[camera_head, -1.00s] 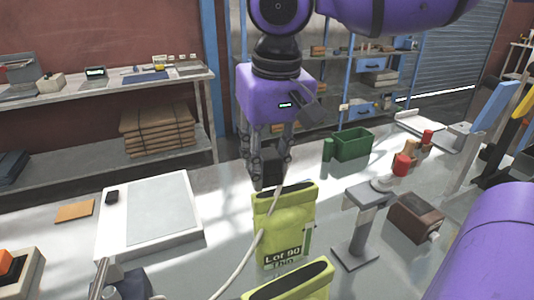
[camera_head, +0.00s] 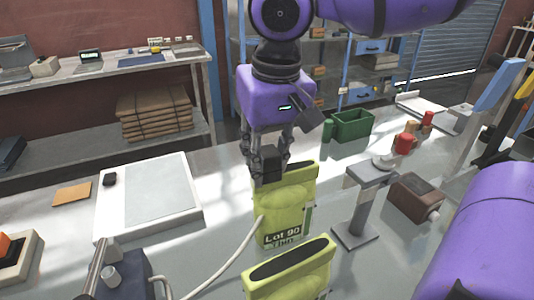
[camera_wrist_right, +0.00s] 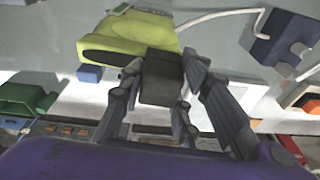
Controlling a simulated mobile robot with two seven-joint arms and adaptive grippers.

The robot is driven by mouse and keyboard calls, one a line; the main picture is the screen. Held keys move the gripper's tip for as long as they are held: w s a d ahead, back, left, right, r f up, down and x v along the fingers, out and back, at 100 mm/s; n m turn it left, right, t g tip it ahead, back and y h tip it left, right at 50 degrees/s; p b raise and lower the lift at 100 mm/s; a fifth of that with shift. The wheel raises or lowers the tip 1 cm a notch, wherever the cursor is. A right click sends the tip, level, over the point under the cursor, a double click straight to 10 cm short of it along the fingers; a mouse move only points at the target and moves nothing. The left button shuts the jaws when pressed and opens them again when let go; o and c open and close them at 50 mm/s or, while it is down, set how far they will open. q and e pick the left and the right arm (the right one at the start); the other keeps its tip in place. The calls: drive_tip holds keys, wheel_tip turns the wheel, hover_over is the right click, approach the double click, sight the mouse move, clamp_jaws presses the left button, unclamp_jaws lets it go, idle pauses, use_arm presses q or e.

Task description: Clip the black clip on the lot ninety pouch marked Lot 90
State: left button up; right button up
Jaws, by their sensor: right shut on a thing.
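The yellow-green pouch marked Lot 90 (camera_head: 284,208) stands upright on the bench in the head view, with a dark band at its top. My right gripper (camera_head: 268,172) is shut on the black clip (camera_head: 267,163), at the left part of the pouch's top. The wrist view shows the clip (camera_wrist_right: 160,80) between the fingers of my right gripper (camera_wrist_right: 158,92), overlapping one end of the pouch's top (camera_wrist_right: 140,36). I cannot tell whether the clip touches or grips the pouch. My left gripper is not in view.
A second yellow-green pouch (camera_head: 292,283) stands in front. A grey stand (camera_head: 368,195) and brown box (camera_head: 413,197) are to the right, a green bin (camera_head: 352,125) behind. A pale hose (camera_head: 232,257) reaches the Lot 90 pouch's left side. A flat white device (camera_head: 185,215) lies left.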

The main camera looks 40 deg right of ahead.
idle(0.5)
drive_tip(key=o, duration=1.2)
drive_tip(key=shift+f, duration=0.1)
drive_tip(key=r, duration=0.4)
drive_tip(key=s+r, duration=0.1)
drive_tip(key=r, duration=0.3)
drive_tip(key=s+r, duration=0.1)
drive_tip(key=r, duration=0.3)
drive_tip(key=shift+a, duration=0.2)
drive_tip(key=shift+f, duration=0.1)
